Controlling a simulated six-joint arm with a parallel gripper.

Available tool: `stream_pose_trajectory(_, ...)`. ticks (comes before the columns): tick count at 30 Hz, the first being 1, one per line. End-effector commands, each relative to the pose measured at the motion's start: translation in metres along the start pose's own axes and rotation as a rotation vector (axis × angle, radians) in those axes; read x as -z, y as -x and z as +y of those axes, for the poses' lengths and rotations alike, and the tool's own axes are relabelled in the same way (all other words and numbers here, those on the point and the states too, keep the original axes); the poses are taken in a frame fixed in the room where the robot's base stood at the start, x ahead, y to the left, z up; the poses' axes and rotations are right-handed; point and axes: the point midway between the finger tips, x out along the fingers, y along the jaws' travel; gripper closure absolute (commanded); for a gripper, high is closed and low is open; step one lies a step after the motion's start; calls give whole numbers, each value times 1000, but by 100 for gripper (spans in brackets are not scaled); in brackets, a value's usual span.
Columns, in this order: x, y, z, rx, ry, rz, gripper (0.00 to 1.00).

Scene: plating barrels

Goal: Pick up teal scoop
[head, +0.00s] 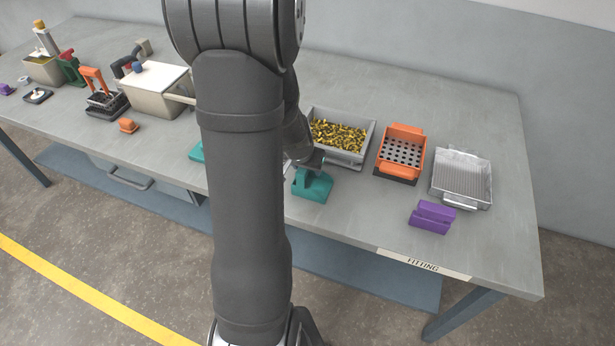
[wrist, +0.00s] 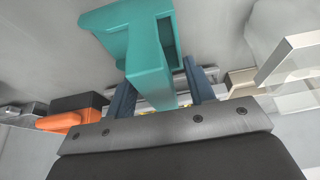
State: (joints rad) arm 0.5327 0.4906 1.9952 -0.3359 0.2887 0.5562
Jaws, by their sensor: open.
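The teal scoop (head: 314,188) sits on the grey bench near its front edge, in front of the bin of yellow-and-black pieces. In the wrist view the scoop (wrist: 122,28) is close, with its handle reaching down between the two blue fingers of my gripper (wrist: 160,78). The fingers are apart, one on each side of the handle. I cannot tell whether either touches it. In the head view my gripper is largely hidden by my arm, at the scoop's top.
A grey bin (head: 365,125), an orange perforated basket (head: 417,134), a metal tray (head: 483,160) and a purple block (head: 432,217) stand to the right. Another teal piece (head: 196,151) shows partly behind my arm. A cream box (head: 150,103) stands left. Bare bench lies around the purple block.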

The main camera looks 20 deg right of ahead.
Motion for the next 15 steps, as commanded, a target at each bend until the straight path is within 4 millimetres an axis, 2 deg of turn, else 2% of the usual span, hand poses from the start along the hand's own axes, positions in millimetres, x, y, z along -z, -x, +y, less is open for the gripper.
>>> stream_pose_trajectory(5, 0, 0, 0, 0, 0, 0, 51)
stream_pose_trajectory(8, 0, 0, 0, 0, 0, 0, 67)
stream_pose_trajectory(13, 0, 0, 0, 0, 0, 0, 100)
stream_pose_trajectory(15, 0, 0, 0, 0, 0, 0, 100)
